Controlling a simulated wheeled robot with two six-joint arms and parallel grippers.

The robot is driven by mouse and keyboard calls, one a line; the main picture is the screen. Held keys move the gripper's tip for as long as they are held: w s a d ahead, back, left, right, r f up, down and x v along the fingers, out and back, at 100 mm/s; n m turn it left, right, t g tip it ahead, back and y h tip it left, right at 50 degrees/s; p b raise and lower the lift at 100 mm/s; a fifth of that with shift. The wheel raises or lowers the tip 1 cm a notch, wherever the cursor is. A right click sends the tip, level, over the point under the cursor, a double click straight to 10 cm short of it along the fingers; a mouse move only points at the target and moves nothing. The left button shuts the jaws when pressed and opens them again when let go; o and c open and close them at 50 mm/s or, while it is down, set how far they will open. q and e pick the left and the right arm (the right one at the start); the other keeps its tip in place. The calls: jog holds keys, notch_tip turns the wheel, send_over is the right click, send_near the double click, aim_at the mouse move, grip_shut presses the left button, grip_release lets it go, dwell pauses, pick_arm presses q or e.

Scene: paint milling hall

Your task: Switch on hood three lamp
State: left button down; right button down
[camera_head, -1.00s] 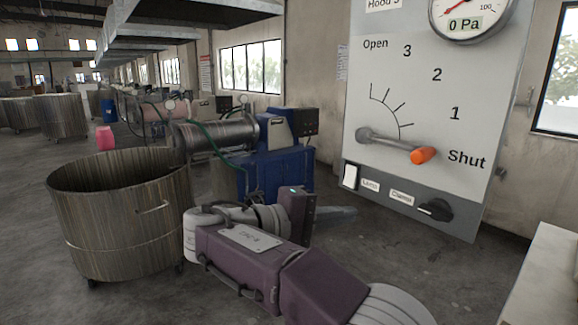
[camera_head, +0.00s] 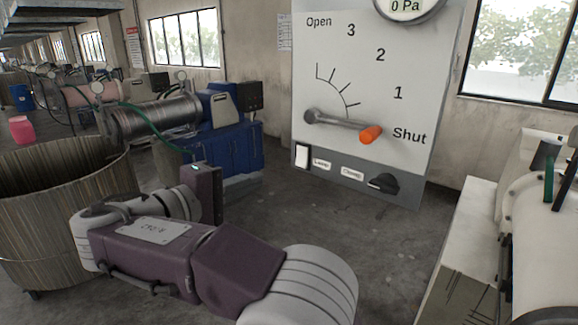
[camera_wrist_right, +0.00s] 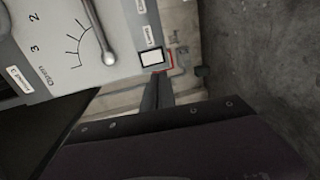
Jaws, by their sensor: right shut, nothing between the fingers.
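The hood panel (camera_head: 345,75) has a white rocker switch (camera_head: 302,156) low on its left, beside a label (camera_head: 322,164) that seems to read Lamp. In the wrist view, the rocker (camera_wrist_right: 152,58) has a red edge on one side, and a label reads Hood 3 (camera_wrist_right: 14,80). I cannot tell its position. My right gripper (camera_head: 242,185) shows partly behind my wrist, left of and below the panel. In the wrist view, its dark fingers (camera_wrist_right: 158,93) are shut and empty, their tips close to the rocker; contact cannot be told. My left gripper is not in view.
A metal vat (camera_head: 60,215) stands left, a blue machine (camera_head: 222,145) behind my arm, white equipment (camera_head: 530,190) right.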

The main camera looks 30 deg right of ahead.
jog(key=p, duration=0.4)
send_near(300, 165)
jog(key=x, duration=0.5)
jog(key=shift+d+r, duration=0.2)
jog(key=shift+d, duration=0.05)
jog(key=shift+w+d+f, duration=0.1)
jog(key=shift+w+d, duration=0.2)
jog(key=shift+d+f, duration=0.2)
jog(key=shift+d, duration=0.15)
jog(key=shift+w+d+f+b, duration=0.1)
jog(key=shift+f+b, duration=0.15)
jog(key=shift+b, duration=0.15)
jog(key=shift+r, duration=0.2)
jog(key=shift+f, duration=0.1)
